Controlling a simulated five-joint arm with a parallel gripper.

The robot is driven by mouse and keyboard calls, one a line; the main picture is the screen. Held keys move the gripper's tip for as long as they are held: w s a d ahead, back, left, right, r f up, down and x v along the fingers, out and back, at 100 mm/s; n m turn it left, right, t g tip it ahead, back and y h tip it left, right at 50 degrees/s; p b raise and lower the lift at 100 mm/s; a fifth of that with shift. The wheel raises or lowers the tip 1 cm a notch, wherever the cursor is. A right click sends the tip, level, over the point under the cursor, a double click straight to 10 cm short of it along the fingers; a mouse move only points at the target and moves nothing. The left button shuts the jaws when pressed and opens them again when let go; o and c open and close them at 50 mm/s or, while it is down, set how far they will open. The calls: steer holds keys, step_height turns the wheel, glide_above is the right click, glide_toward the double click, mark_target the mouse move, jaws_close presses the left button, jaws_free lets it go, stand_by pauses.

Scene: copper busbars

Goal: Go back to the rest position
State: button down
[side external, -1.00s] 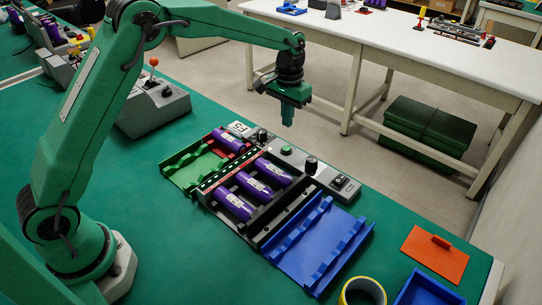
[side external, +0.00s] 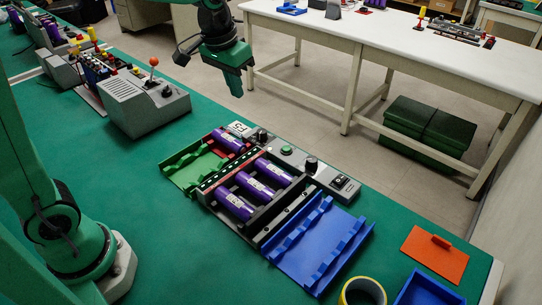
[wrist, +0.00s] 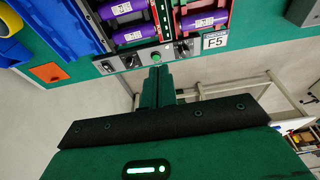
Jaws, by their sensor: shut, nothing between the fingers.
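My gripper (side external: 237,88) is shut and empty. In the side external view it hangs high at the top, past the far edge of the green table (side external: 130,225). In the wrist view my gripper (wrist: 157,72) points toward the control panel of the busbar fixture. The fixture holds several purple cylinders (side external: 234,206) in its dark bays, and one purple cylinder (side external: 228,139) lies at its upper left. The gripper is well clear of all of them.
A green tray (side external: 180,178) and a blue tray (side external: 340,235) flank the fixture. A grey control box (side external: 145,108) with a red-knobbed lever stands at the back left. An orange plate (side external: 435,262), yellow tape roll (side external: 348,288) and blue bin (side external: 432,283) are at the lower right.

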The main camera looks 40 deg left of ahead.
steer(key=s+a+t, duration=0.2)
steer(key=s+t, duration=0.1)
steer(key=s, duration=1.6)
steer(key=shift+a+f, duration=0.2)
steer(key=shift+f, duration=0.1)
stand_by(2.7)
